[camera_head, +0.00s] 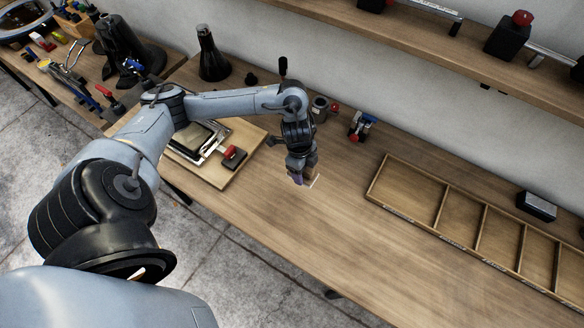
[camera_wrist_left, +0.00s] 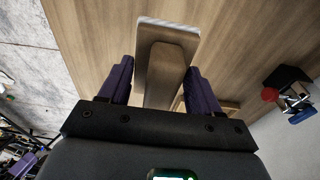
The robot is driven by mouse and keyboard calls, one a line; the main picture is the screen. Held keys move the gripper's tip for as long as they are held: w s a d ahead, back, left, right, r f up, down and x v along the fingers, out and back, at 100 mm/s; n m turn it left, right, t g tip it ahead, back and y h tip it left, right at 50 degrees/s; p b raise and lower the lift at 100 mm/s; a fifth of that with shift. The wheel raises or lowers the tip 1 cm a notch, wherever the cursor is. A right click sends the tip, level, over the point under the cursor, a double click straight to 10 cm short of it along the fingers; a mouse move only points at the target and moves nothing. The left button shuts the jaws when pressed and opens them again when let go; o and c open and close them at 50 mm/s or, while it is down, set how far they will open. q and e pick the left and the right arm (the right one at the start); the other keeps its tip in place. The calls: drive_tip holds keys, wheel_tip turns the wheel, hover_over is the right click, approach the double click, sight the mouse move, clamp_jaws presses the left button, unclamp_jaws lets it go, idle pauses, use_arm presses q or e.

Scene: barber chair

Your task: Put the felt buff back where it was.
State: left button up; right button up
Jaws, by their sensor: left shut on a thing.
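The felt buff is a wooden block with a raised wooden grip and a pale strip along one edge. It shows in the left wrist view (camera_wrist_left: 167,66) between the two purple fingers, and a small pale edge of it (camera_head: 315,182) shows in the head view. My left gripper (camera_head: 301,176) is shut on its grip, over the middle of the wooden bench. The fingers hide most of the buff in the head view. I cannot tell whether the buff touches the bench top. My right gripper is not in view.
A long wooden tray with several compartments (camera_head: 441,208) lies to the right. A board (camera_head: 231,175) with a metal plate and a red-and-black block lies left. A grey cup (camera_head: 320,108) and a blue-and-red clamp-like tool (camera_head: 362,125) stand behind. The front bench is clear.

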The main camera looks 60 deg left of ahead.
use_arm(q)
drive_tip(key=shift+s+a+f+b, duration=0.2)
drive_tip(key=shift+a+f, duration=0.2)
drive_tip(key=shift+f, duration=0.25)
drive_tip(key=shift+s+a+f+b, duration=0.15)
drive_tip(key=shift+a+f, duration=0.25)
drive_tip(key=shift+f, duration=0.2)
drive_tip(key=a+f, duration=0.2)
drive_tip(key=a, duration=0.1)
drive_tip(key=w+a+f, duration=0.1)
drive_tip(key=a+f, duration=0.1)
drive_tip(key=a, duration=0.1)
drive_tip(key=w+a+f, duration=0.1)
drive_tip(key=a+f, duration=0.1)
drive_tip(key=a, duration=0.1)
drive_tip(key=shift+w+a+b, duration=0.15)
drive_tip(key=shift+a+b, duration=0.15)
drive_tip(key=shift+b, duration=0.1)
drive_tip(key=shift+f, duration=2)
drive_tip(key=shift+f, duration=0.1)
drive_tip(key=o, duration=1)
